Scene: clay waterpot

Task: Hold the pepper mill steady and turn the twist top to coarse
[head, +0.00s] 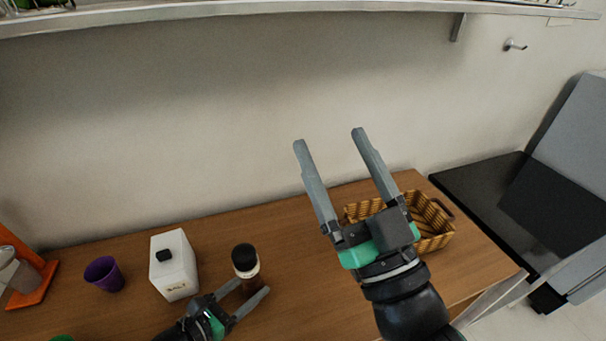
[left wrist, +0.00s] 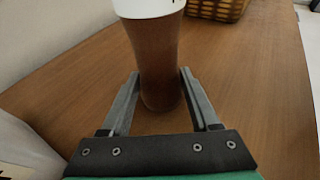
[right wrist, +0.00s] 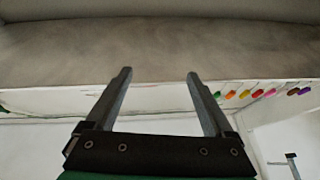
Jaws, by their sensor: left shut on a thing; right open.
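The pepper mill (head: 246,266) stands upright on the wooden table, with a black top, a white band and a brown body. My left gripper (head: 254,290) is shut on its lower body, one finger on each side. In the left wrist view the brown body (left wrist: 158,60) stands between the fingers (left wrist: 157,88), and the top is out of frame. My right gripper (head: 330,140) is open and empty, raised well above the table to the right of the mill, fingers pointing up. The right wrist view shows nothing between its fingers (right wrist: 160,75).
A white canister (head: 174,268) stands just left of the mill, with a purple cup (head: 104,274) further left. An orange stand (head: 38,284) is at the far left. A wicker basket (head: 436,226) sits behind my right arm. A shelf (head: 250,10) runs overhead.

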